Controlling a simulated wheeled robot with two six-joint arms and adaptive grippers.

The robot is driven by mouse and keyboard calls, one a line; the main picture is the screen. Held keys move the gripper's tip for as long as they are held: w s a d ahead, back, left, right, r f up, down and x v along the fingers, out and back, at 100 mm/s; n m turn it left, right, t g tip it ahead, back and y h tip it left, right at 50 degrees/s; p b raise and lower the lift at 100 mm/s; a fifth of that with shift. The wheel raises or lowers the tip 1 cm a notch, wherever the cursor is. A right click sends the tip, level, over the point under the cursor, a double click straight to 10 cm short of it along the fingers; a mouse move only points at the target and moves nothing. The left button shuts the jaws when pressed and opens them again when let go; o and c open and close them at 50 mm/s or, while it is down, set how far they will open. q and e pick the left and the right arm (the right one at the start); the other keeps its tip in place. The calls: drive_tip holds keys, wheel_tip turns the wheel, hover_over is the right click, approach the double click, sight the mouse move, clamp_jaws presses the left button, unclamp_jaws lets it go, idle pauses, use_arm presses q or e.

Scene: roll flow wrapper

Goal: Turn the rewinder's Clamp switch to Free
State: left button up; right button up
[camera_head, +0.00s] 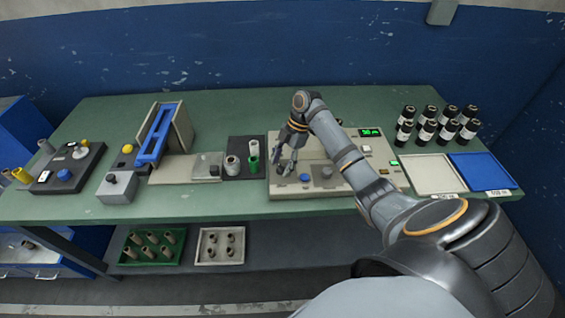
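The rewinder (352,150) is a beige machine at the middle right of the green table, with a lit green display (370,132) and small buttons at its right. A blue knob (305,177) and a dark knob (327,173) sit along its front. I cannot read which one is the Clamp switch or how it is set. My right gripper (284,167) points down over the rewinder's left part, left of the blue knob. Its fingers look spread with nothing between them. It hides part of the machine behind it. My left gripper is not in view.
Several dark bottles (447,118) stand at the right, behind a white tray (432,178) and a blue tray (484,173). A dark holder (240,168) with cylinders is close left of the rewinder. A blue-railed device (157,135) stands further left. The back of the table is clear.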

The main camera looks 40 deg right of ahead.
drive_tip(key=shift+d+r, duration=0.1)
drive_tip(key=shift+r, duration=0.1)
drive_tip(key=v, duration=0.7)
drive_tip(key=shift+s+f, duration=0.1)
idle(0.3)
